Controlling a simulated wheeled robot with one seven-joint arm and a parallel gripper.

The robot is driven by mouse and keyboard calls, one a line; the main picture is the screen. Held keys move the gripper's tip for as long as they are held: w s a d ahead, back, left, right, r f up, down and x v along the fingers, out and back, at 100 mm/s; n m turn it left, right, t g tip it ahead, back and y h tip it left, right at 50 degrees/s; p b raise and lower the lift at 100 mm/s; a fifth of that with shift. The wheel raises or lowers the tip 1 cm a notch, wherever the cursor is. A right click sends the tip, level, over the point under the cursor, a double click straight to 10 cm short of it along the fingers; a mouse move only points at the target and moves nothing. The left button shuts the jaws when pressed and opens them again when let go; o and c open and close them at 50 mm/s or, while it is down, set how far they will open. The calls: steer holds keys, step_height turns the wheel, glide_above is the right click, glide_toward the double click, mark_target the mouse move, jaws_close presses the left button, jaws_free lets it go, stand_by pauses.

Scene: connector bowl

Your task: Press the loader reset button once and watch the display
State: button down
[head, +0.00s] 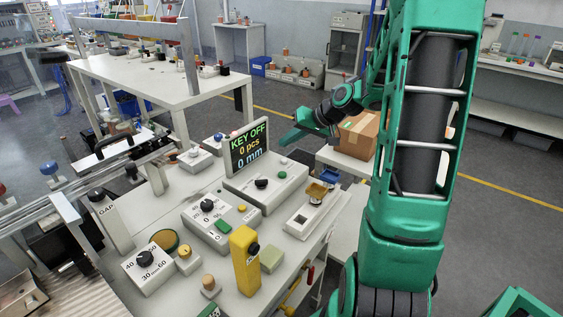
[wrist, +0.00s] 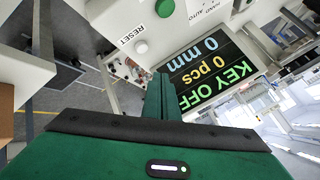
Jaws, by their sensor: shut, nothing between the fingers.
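The display (head: 249,148) stands upright on a grey control box (head: 265,190) and reads KEY OFF, 0 pcs, 0 mm. It also shows upside down in the wrist view (wrist: 208,70). A green button (wrist: 165,8) is on the panel at the top of the wrist view. A pale round button or lamp (wrist: 141,47) lies close to the RESET lettering; I cannot tell for certain which one it names. My gripper (head: 289,139) is shut and empty, just right of the display and above the box. Its fingertips (wrist: 160,77) show a gap from both round parts in the wrist view.
A second control box (head: 222,215) with a dial and a yellow post (head: 244,260) stand nearer on the bench. A tray with a yellow part (head: 318,191) lies right of the box. A cardboard box (head: 357,135) sits behind my gripper. The air above the control box looks clear.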

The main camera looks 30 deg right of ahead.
mark_target(287, 164)
steer(key=shift+f, duration=1.8)
steer(key=shift+f, duration=0.15)
stand_by(0.6)
steer(key=shift+f, duration=0.25)
steer(key=shift+f, duration=0.5)
stand_by(0.9)
steer(key=shift+r, duration=0.95)
steer(key=shift+r, duration=0.15)
step_height(287, 164, up, 5)
steer(key=shift+f, duration=0.15)
stand_by(0.4)
